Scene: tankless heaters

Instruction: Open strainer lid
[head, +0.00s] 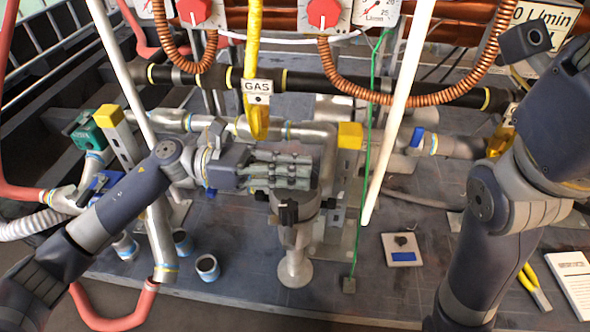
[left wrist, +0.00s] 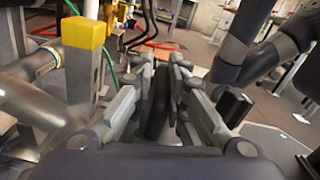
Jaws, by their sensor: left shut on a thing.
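A metal strainer (head: 297,236) stands upright on a round foot near the middle of the deck in the head view. Its dark top (head: 308,206), with black knob-like parts at the rim, shows just below my left gripper (head: 310,171). My left gripper reaches in from the left, level, with its fingers across the strainer's top. In the left wrist view the fingers (left wrist: 177,85) close on a dark piece (left wrist: 160,105), seemingly part of the strainer lid. The fingers hide much of the lid, and I cannot tell whether it is raised. My right arm stands at the right; its gripper is not visible.
Pipes cross behind the strainer, with a yellow block (head: 350,135) and a yellow GAS pipe (head: 253,45). A white rod (head: 398,110) and a green wire (head: 364,190) stand to its right. Blue-rimmed cups (head: 207,267) and a small plate (head: 402,250) lie on the deck.

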